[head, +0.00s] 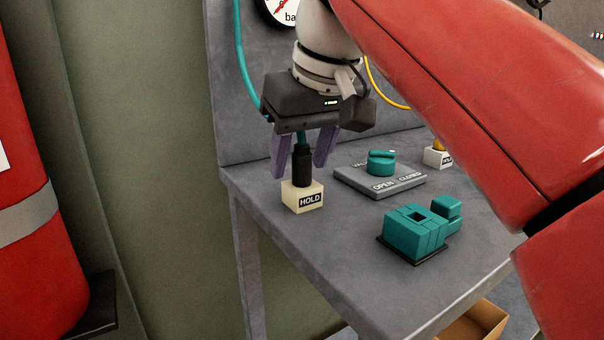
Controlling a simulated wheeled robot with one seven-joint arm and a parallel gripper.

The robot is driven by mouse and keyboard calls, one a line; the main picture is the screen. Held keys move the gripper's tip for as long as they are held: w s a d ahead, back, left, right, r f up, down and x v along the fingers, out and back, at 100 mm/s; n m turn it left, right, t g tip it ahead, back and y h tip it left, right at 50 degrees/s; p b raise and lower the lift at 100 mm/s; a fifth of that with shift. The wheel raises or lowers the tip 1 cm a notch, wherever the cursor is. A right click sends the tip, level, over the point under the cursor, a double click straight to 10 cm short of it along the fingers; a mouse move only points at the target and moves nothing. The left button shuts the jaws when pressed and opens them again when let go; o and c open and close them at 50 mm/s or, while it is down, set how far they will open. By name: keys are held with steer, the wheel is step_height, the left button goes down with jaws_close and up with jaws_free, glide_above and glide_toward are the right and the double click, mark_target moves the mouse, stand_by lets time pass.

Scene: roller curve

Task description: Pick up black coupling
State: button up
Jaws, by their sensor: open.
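The black coupling (302,166) stands upright in a cream block marked HOLD (303,198) near the left corner of the grey table. A teal hose end shows at its top. My gripper (298,170) points down over it with its two purple fingers apart. One finger is on the left of the coupling and one on the right, with visible gaps. The fingertips reach to about the coupling's middle height. The picture does not show whether the fingers line up with it in depth.
A grey valve plate with a teal knob (381,163) lies right of the block. A teal block assembly (415,232) sits nearer the front. A second HOLD block (438,158) stands farther right. A gauge hangs on the back panel. A cardboard box (475,323) is below.

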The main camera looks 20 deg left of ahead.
mark_target(301, 144)
steer(key=shift+r, duration=0.1)
jaws_close()
steer(key=shift+r, duration=0.1)
step_height(301, 144, up, 8)
steer(key=p, duration=0.5)
steer(key=shift+r, duration=0.8)
